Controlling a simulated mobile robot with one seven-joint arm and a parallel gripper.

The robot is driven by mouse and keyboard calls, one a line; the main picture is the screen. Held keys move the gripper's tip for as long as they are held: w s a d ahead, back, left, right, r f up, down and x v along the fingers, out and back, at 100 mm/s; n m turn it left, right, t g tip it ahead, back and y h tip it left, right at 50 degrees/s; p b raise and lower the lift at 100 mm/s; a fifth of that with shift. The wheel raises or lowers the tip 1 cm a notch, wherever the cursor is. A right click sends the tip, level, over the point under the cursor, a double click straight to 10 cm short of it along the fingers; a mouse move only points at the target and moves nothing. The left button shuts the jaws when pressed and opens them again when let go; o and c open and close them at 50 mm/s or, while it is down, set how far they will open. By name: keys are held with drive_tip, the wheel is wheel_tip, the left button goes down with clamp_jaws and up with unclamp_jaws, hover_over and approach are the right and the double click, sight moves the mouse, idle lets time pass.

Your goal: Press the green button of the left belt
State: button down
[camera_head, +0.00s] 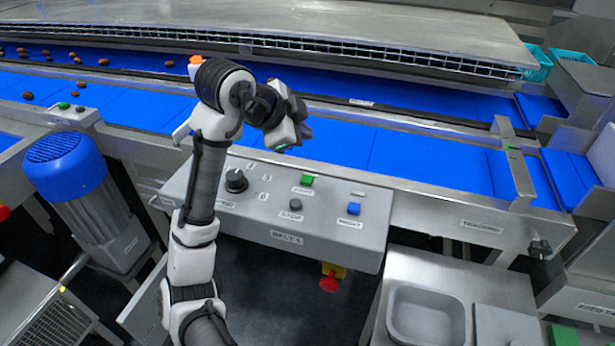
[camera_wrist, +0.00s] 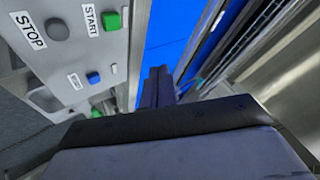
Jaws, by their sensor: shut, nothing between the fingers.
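The control panel (camera_head: 265,222), whose front label seems to read BELT L, stands in front of the blue belt. Its green button (camera_head: 307,180) is at the panel's upper middle, above a START label. It also shows in the wrist view (camera_wrist: 111,21), at the upper left. My gripper (camera_head: 303,133) is up and behind the green button in the head view, over the blue belt, partly hidden by my wrist. In the wrist view my fingers (camera_wrist: 158,88) are together and empty, pointing along the belt, to the right of and apart from the panel's buttons.
A grey STOP button (camera_head: 295,204), a blue button (camera_head: 354,208) and a black dial (camera_head: 236,181) share the panel. A red knob (camera_head: 329,283) hangs below. A blue motor (camera_head: 66,165) stands at left, near another small green button (camera_head: 64,105). Dates lie on the belts at upper left.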

sight(303, 181)
drive_tip(key=shift+f+b, duration=3.4)
drive_tip(key=shift+f, duration=0.95)
drive_tip(key=shift+f, duration=0.15)
drive_tip(key=shift+f, duration=0.3)
